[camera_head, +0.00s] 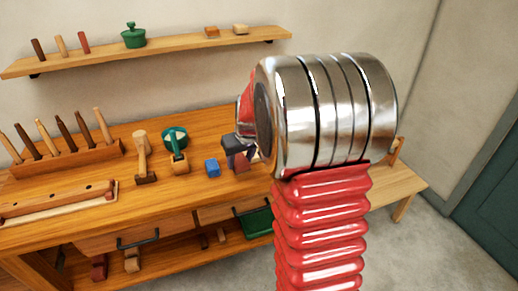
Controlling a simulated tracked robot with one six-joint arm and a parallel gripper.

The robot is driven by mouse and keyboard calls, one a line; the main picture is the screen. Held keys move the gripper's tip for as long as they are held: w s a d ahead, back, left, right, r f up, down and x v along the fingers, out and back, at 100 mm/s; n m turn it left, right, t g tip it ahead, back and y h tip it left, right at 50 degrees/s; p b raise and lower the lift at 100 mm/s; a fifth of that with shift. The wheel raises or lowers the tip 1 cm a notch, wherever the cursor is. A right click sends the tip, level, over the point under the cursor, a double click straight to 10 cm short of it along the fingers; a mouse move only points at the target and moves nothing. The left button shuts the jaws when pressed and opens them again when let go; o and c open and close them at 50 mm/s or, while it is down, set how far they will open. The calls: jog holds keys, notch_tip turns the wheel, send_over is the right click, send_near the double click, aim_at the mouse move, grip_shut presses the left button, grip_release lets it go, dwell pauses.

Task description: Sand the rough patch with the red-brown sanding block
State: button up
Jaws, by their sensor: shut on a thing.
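My gripper (238,146) shows as dark jaws at the left of my large silver arm joint, in front of the workbench. It is shut on the red-brown sanding block (241,162), which sticks out below the jaws. My arm covers part of the block's surroundings, and I cannot tell whether the block touches the bench top. No rough patch can be made out; my arm hides much of the right side. A pale wooden bench seat (396,187) shows partly behind my arm at the right.
A wooden mallet (143,157) and a green-topped tool (178,148) stand further left. A tool rack (68,161) is at the far left. A wall shelf (180,50) runs above.

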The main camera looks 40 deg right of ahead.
jog(key=a+f, duration=0.1)
jog(key=a, duration=0.6)
jog(key=w+a+f+n, duration=0.1)
jog(key=a+f, duration=0.1)
jog(key=a, duration=0.5)
jog(key=w+a+f+n, duration=0.1)
jog(key=a+f, duration=0.1)
jog(key=a, duration=0.6)
jog(key=shift+y, duration=0.4)
jog(key=shift+s, duration=0.1)
